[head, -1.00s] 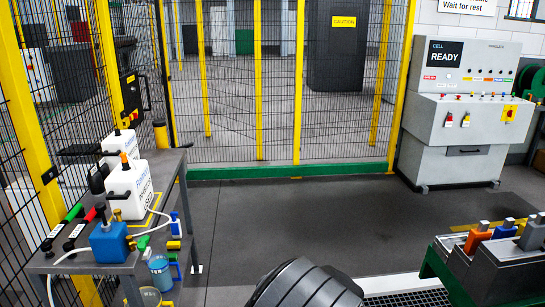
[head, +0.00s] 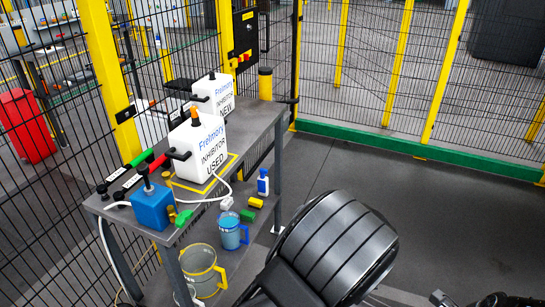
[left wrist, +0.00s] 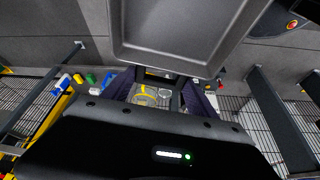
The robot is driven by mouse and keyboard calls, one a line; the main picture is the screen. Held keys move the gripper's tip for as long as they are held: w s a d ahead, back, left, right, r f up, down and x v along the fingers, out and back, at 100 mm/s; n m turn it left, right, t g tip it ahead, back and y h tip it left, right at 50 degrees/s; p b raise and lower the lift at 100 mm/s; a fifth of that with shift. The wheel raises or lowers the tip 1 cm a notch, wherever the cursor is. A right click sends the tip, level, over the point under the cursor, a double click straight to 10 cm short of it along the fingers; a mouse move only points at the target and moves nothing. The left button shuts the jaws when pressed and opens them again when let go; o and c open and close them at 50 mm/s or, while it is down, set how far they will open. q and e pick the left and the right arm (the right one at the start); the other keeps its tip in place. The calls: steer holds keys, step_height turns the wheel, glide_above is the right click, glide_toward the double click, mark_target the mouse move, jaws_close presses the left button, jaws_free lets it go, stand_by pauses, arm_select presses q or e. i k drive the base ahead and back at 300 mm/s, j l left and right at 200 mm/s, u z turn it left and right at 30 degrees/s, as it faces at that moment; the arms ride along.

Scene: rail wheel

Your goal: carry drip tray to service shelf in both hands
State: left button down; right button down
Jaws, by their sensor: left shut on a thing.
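The drip tray (left wrist: 180,30) shows in the left wrist view as a shallow grey pan with a raised rim, cut off by the top edge. My left gripper (left wrist: 158,80) is shut on its near rim. The head view shows no clear part of the tray; my own dark arm covers the lower middle. My right gripper is not in view. A grey two-level bench (head: 262,122), possibly the service shelf, stands at the left in the head view.
The bench top holds two white inhibitor jugs (head: 198,148) and a blue box (head: 153,207). Below are a blue jug (head: 231,232) and a clear, yellow-rimmed jug (head: 203,271). Mesh fencing (head: 380,60) stands behind. Floor right of the bench (head: 420,200) is clear.

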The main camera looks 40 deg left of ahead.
mark_target(247, 121)
steer(key=i+u, duration=0.25)
steer(key=i, duration=1.15)
steer(key=i+z, duration=0.1)
steer(key=i, duration=1.3)
steer(key=i+j+z, duration=0.25)
steer(key=i, duration=0.8)
steer(key=l+u, duration=0.1)
steer(key=u, duration=3.4)
